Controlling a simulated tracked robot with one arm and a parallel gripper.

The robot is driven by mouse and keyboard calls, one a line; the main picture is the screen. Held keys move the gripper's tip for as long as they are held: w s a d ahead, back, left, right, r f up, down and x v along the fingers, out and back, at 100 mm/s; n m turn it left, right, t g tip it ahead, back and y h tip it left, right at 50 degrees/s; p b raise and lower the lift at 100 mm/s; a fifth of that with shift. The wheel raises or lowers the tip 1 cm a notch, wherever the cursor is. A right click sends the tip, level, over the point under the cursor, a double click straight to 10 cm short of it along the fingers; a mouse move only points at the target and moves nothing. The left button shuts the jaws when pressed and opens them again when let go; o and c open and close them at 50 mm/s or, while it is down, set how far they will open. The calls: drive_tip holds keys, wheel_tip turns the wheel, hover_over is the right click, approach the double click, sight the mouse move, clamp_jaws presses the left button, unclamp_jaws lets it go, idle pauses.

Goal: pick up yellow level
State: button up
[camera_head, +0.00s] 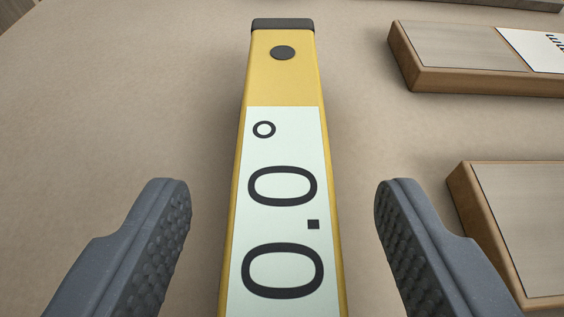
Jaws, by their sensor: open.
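The yellow level (283,85) is a long yellow bar in the middle of the head camera view, running away from me, with a dark end cap and a dark round button. Its pale display (283,148) reads 0.0°, turned sideways. My gripper (282,205) is open. One grey ridged finger is on each side of the level, with a visible gap on both sides in the picture. The near end of the level is cut off by the bottom edge. I cannot tell how far above the surface the fingertips are.
A wooden block (450,55) with a white label lies at the upper right on the beige surface (120,110). A second wooden block (525,220) lies at the right, close to the right finger in the picture. The surface left of the level is clear.

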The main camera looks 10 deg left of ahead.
drive_tip(key=shift+w+a+f, duration=0.1)
drive_tip(key=shift+w+f, duration=0.05)
drive_tip(key=shift+w, duration=0.35)
drive_tip(key=c, duration=1.2)
